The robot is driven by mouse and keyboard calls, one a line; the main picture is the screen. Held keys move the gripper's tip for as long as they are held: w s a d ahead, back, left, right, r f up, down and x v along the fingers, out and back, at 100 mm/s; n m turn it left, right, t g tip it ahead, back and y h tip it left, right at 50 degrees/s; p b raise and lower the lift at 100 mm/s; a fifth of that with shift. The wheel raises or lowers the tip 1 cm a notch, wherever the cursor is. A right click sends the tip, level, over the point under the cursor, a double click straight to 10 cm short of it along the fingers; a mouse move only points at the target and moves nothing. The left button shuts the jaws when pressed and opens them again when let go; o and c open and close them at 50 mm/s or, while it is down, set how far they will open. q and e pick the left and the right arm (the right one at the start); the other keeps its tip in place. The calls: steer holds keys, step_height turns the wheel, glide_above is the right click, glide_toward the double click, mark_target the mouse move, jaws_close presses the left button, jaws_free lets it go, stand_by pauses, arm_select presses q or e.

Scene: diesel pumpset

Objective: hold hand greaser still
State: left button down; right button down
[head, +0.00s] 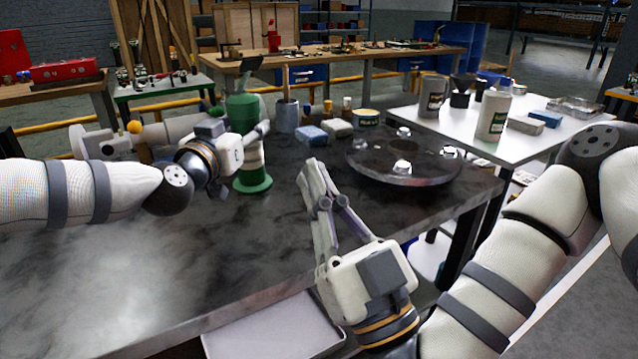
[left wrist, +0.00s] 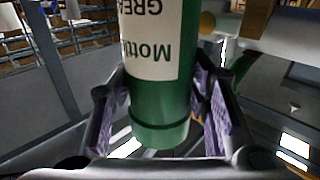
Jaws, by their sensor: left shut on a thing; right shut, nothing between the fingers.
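The hand greaser (head: 243,110) is a green upright cylinder with a pale label band and a wider green foot at the back left of the dark table. In the left wrist view its green body (left wrist: 160,105) and white lettered label appear between the purple-lined fingers. My left gripper (head: 258,136) reaches in from the left and is shut on the greaser's middle. The greaser's far side is hidden. My right gripper (head: 312,166) is shut and empty, over the front middle of the table, apart from the greaser.
A round metal tray (head: 400,172) with shiny small parts sits at the table's right. A grey mug (head: 287,116), blue and pale blocks, small bottles and a tin (head: 366,117) stand along the back edge. The front left of the table is clear. A white table (head: 470,150) holds a white bottle.

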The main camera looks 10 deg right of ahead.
arm_select(q)
steer(key=shift+f, duration=0.2)
steer(key=c, duration=0.8)
jaws_free()
steer(key=shift+r, duration=0.1)
